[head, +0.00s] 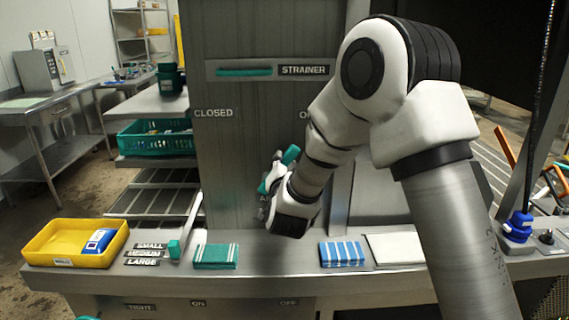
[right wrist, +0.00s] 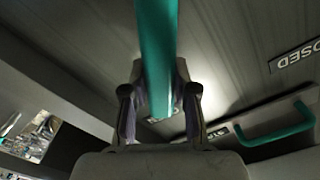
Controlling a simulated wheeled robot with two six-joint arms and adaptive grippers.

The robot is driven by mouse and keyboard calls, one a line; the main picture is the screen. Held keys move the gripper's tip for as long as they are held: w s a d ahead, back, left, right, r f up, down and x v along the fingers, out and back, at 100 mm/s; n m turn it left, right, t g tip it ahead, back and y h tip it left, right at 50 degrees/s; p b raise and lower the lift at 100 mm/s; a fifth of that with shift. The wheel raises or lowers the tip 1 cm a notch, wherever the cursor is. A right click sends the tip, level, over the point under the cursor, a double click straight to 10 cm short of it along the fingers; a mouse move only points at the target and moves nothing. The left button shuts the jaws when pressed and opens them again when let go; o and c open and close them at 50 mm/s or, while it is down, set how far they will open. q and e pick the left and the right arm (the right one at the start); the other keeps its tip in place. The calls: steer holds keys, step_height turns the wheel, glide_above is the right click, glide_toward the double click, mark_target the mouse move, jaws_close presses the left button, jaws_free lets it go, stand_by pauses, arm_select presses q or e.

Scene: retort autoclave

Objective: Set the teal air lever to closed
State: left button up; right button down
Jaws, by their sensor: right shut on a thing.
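The teal air lever (head: 291,155) is on the grey upright panel in the head view, tilted with its upper end to the right. My right gripper (head: 272,180) is shut on it; the gripper and arm hide part of the lever and its pivot. In the right wrist view the teal bar (right wrist: 157,45) runs between the two fingers of the gripper (right wrist: 158,105). The CLOSED label (head: 213,113) is left of the lever. A label starting with O, to the right, is mostly hidden by my arm. My left gripper is not in view.
A teal STRAINER handle (head: 244,71) is above on the panel. On the shelf below are a yellow bin (head: 45,235), a small teal lever (head: 174,248), a teal striped cloth (head: 216,256) and a blue striped cloth (head: 341,254). A green basket (head: 130,143) stands left.

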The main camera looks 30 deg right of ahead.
steer(key=shift+a+r, duration=0.1)
steer(key=shift+r, duration=0.05)
steer(key=n+p, duration=0.1)
steer(key=w+a+r+n+p, duration=0.1)
steer(key=n, duration=0.1)
steer(key=shift+a+r, duration=0.1)
steer(key=shift+a, duration=0.2)
steer(key=n+p, duration=0.1)
steer(key=w+a+n+p, duration=0.1)
steer(key=a+n, duration=0.1)
steer(key=n, duration=0.1)
steer(key=shift+w+a+r+p, duration=0.1)
steer(key=shift+w+r+p, duration=0.15)
steer(key=shift+p, duration=0.15)
steer(key=n, duration=0.1)
steer(key=a+n+p, duration=0.1)
steer(key=w+a+n, duration=0.1)
steer(key=shift+w+f+n+p, duration=0.1)
steer(key=shift+f+n+p, duration=0.15)
steer(key=shift+n+p, duration=0.1)
steer(key=shift+w+a+f+n+p, duration=0.35)
steer(key=shift+a+n, duration=0.15)
steer(key=shift+n, duration=0.4)
steer(key=shift+w+a+f+n+p, duration=0.3)
steer(key=shift+a+n, duration=0.15)
steer(key=shift+n, duration=0.4)
steer(key=c, duration=0.9)
jaws_free()
steer(key=shift+f, duration=0.1)
